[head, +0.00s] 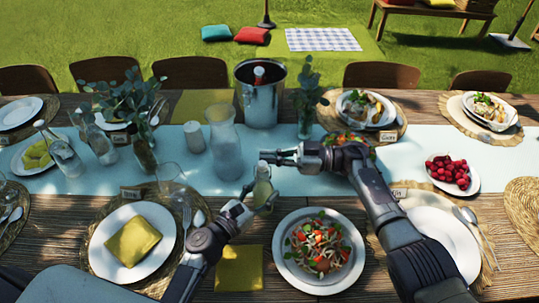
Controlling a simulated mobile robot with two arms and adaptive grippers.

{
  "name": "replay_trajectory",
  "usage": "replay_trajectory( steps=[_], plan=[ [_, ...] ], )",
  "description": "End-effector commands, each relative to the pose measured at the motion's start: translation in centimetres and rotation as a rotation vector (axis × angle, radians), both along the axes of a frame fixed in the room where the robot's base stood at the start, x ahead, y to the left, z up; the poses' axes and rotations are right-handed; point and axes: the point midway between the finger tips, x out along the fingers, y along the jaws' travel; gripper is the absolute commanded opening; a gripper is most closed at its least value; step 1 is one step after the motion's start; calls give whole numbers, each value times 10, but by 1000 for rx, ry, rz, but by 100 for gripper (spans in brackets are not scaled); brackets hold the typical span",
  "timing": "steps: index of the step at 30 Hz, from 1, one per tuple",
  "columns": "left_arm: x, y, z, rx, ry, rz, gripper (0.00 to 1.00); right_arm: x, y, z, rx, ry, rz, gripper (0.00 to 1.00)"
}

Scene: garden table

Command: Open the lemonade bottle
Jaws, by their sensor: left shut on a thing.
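The lemonade bottle (263,179) is a small clear bottle with pale yellow contents, standing roughly upright above the near part of the table. My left gripper (261,198) is shut on its lower body. My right gripper (268,158) reaches in from the right, with its fingers level with the bottle's top. The fingers partly hide the top, so I cannot tell whether they touch the cap or are closed on it.
A glass pitcher (225,150) and a metal ice bucket (260,98) stand behind. A salad bowl (318,248) lies close in front, right of my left arm. A plate with a yellow napkin (132,240) is at left. Other clear bottles (64,157) stand farther left.

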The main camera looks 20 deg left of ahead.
Motion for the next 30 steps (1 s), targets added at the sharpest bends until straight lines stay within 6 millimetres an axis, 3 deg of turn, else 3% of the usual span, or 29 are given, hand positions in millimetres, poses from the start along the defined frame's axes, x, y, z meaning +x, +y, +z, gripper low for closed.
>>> replay_trajectory(
  steps=[30],
  plan=[
    [0, -1, -1, 0, 1, -1, 0, -19, -4, 11, 0, 2, -1, 0]
  ],
)
